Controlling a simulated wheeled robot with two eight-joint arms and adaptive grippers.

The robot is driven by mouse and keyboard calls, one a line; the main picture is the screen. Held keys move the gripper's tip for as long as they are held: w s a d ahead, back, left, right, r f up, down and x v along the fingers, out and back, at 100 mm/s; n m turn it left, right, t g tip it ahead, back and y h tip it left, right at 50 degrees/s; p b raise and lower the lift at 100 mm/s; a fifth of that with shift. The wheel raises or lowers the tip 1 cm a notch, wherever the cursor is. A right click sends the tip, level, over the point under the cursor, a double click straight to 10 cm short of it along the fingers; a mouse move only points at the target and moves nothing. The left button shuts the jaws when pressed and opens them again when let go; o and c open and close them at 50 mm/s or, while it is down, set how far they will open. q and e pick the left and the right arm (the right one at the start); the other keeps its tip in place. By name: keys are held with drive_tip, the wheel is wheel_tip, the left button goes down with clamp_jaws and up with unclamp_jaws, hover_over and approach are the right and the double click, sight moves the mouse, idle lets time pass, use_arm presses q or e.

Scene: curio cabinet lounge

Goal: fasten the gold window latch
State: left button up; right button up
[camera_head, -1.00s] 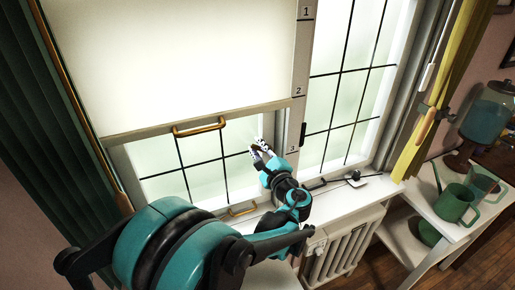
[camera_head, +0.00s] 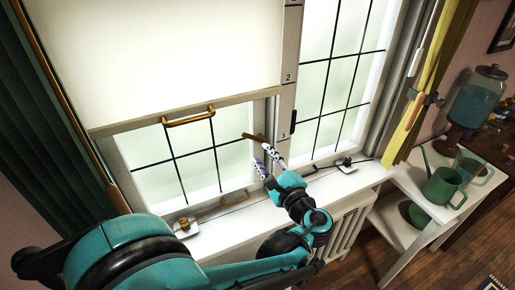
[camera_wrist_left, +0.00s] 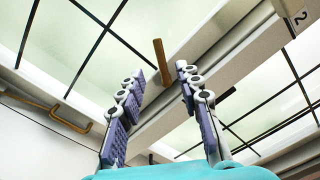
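The gold window latch (camera_head: 254,137) shows in the head view as a short brownish-gold bar at the right side of the left window's frame, just above my left gripper's fingertips. It also shows in the wrist view as a gold bar (camera_wrist_left: 162,62) ahead of the gap between the fingers. My left gripper (camera_head: 263,158) is open, its two purple-padded fingers apart with nothing between the pads. It also shows in the left wrist view (camera_wrist_left: 158,78). Whether a fingertip touches the latch I cannot tell. My right gripper is in neither view.
A gold handle (camera_head: 190,117) is on the blind's bottom bar, and another (camera_head: 207,210) is low on the left window. A black window stay (camera_head: 345,165) lies on the sill at right. A shelf at right bears a green watering can (camera_head: 444,188) and a glass jar (camera_head: 482,98).

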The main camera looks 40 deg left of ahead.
sight(253, 136)
use_arm(q)
drive_tip(key=shift+s+d, duration=0.25)
drive_tip(key=shift+d, duration=0.15)
drive_tip(key=c, duration=0.7)
drive_tip(key=m+p, duration=0.2)
drive_tip(key=m+g+p, duration=0.1)
drive_tip(key=m+p, duration=0.1)
drive_tip(key=m, duration=0.1)
drive_tip(key=m+g+p, duration=0.1)
drive_tip(key=m+p, duration=0.1)
drive_tip(key=shift+s+a+r+m+h, duration=0.1)
drive_tip(key=shift+a+r+m+h, duration=0.05)
drive_tip(key=shift+a+m+h, duration=0.2)
clamp_jaws()
drive_tip(key=w+a+f+m+g+p, duration=0.1)
drive_tip(key=w+a+m+g+p, duration=0.1)
drive_tip(key=a+m, duration=0.6)
drive_tip(key=shift+w+a+f+h+p, duration=0.25)
drive_tip(key=shift+w+h+p, duration=0.2)
drive_tip(key=shift+w+p, duration=0.55)
